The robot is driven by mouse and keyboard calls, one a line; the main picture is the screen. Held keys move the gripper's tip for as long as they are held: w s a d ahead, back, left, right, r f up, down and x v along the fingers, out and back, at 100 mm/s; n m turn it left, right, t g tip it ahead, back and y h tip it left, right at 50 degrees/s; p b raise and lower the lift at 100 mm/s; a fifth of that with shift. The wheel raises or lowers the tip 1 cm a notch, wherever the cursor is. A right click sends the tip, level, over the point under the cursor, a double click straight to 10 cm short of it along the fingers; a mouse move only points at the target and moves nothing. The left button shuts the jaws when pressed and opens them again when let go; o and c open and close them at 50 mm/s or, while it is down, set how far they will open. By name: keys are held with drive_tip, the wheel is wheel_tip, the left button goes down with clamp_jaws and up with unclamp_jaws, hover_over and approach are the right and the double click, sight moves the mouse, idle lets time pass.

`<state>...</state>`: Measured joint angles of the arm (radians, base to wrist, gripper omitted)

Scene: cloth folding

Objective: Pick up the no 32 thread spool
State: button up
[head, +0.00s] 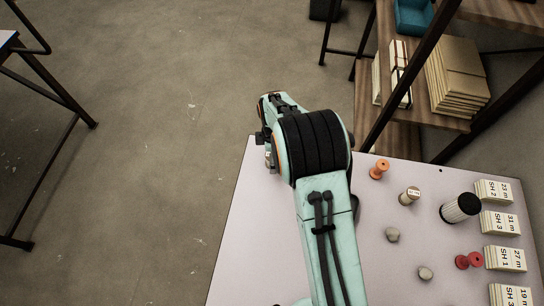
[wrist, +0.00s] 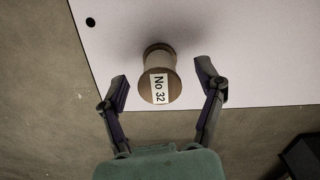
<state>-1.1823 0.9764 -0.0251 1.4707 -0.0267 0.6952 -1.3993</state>
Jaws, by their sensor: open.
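The no 32 thread spool (wrist: 159,62) shows in the wrist view, with tan ends, pale thread and a white "No 32" label facing the camera. It is over the pale table top. My gripper (wrist: 163,84) is open, with one finger on each side of the spool. Gaps show between both fingers and the spool, so nothing is held. In the head view my arm reaches to the table's far left corner, and its own bulk hides most of the gripper and the place below it.
The pale table (head: 245,240) also holds an orange spool (head: 379,169), another labelled tan spool (head: 409,195), a black-and-white cylinder (head: 460,208), two grey stones, red spools (head: 468,260) and labelled stacks (head: 499,222) at right. A shelf (head: 430,115) stands behind. The table's left part is clear.

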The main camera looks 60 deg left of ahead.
drive_tip(key=c, duration=1.1)
drive_tip(key=shift+r, duration=0.1)
